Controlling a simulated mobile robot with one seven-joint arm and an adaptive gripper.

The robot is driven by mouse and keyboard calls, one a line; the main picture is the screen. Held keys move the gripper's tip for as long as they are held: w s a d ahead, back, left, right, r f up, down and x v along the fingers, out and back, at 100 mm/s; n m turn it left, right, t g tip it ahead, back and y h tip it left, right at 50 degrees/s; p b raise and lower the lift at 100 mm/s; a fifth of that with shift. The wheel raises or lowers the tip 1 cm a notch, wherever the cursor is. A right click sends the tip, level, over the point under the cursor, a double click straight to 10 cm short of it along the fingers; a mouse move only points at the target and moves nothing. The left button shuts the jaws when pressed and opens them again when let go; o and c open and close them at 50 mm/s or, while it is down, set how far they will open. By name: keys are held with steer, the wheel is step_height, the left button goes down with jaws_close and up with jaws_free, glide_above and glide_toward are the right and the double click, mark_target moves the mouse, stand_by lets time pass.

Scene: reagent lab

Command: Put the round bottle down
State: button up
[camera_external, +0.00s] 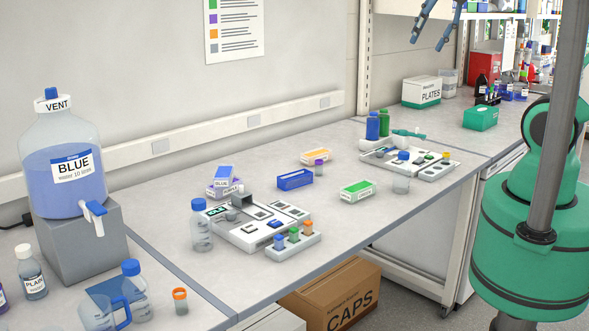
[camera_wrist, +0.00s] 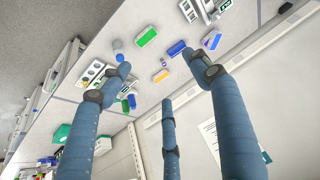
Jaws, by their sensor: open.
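My gripper (camera_external: 428,44) is open high above the back of the bench, at the top edge of the external view. In the wrist view its three blue fingers (camera_wrist: 160,80) are spread with nothing between them. A round clear bottle with a blue cap (camera_external: 201,230) stands upright on the bench, left of a grey-white device (camera_external: 245,232), far from my gripper. Another blue-capped bottle (camera_external: 132,278) stands at the front left. I cannot tell which one is the task's round bottle.
A large blue-liquid vessel (camera_external: 62,165) sits on a grey block (camera_external: 72,245) at left. Small coloured boxes (camera_external: 295,179) lie mid-bench. A second device (camera_external: 410,162) and blue and green bottles (camera_external: 378,124) stand farther back. The front bench (camera_external: 325,235) has free room.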

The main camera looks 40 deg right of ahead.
steer(key=s+d+f, duration=0.3)
steer(key=s, duration=0.2)
steer(key=shift+s, duration=0.35)
step_height(320, 180, down, 14)
steer(key=b, duration=1.4)
stand_by(0.6)
